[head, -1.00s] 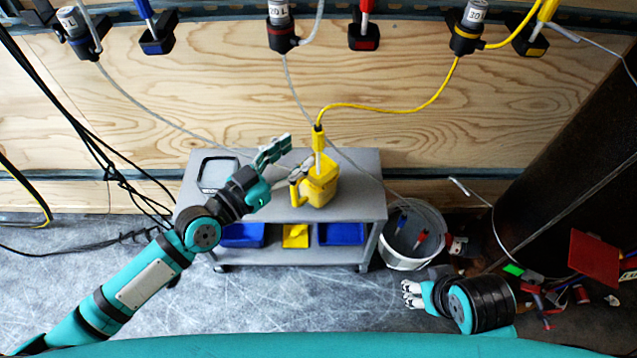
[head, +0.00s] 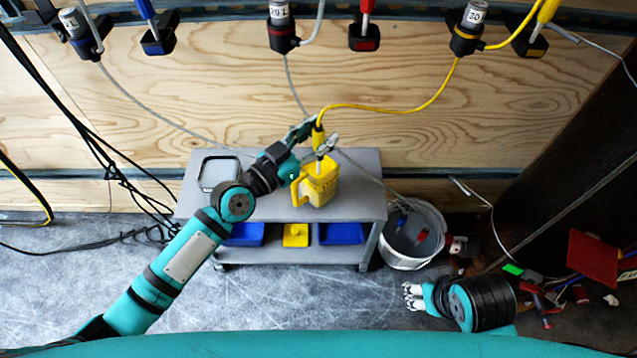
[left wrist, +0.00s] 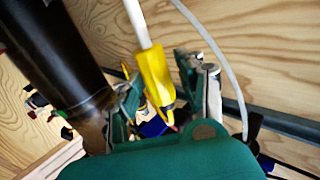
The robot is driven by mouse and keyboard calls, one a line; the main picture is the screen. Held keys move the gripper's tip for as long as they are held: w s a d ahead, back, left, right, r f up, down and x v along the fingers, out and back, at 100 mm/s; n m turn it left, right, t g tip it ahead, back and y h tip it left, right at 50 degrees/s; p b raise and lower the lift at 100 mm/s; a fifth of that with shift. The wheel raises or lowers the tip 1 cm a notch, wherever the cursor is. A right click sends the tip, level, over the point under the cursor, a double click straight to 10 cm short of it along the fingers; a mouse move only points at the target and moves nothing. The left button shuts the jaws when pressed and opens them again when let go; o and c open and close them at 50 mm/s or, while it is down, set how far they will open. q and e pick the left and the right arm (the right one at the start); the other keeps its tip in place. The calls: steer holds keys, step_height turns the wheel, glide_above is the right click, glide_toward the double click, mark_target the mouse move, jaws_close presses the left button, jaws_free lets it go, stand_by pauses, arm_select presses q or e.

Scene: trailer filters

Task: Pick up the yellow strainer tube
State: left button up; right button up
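The yellow strainer tube (head: 318,135) stands upright over the yellow jug (head: 318,185) on the grey cart, with a yellow hose running from its top. In the left wrist view, its yellow body (left wrist: 154,75) and white shaft (left wrist: 137,25) show between the fingers. My left gripper (head: 314,138) is open, with one finger on each side of the yellow body; gaps show in the left wrist view (left wrist: 163,92). The tube's lower end is hidden in the jug. My right gripper (head: 410,295) is low at the right, away from the cart; its finger opening is too small to tell.
The grey cart (head: 356,205) also holds a dark-rimmed tray (head: 218,172) on top and blue and yellow bins below. A white bucket (head: 405,262) stands right of it. A plywood wall (head: 200,90) with hanging hoses is close behind. Red clutter lies at far right.

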arm_select(q)
jaws_close()
stand_by(0.6)
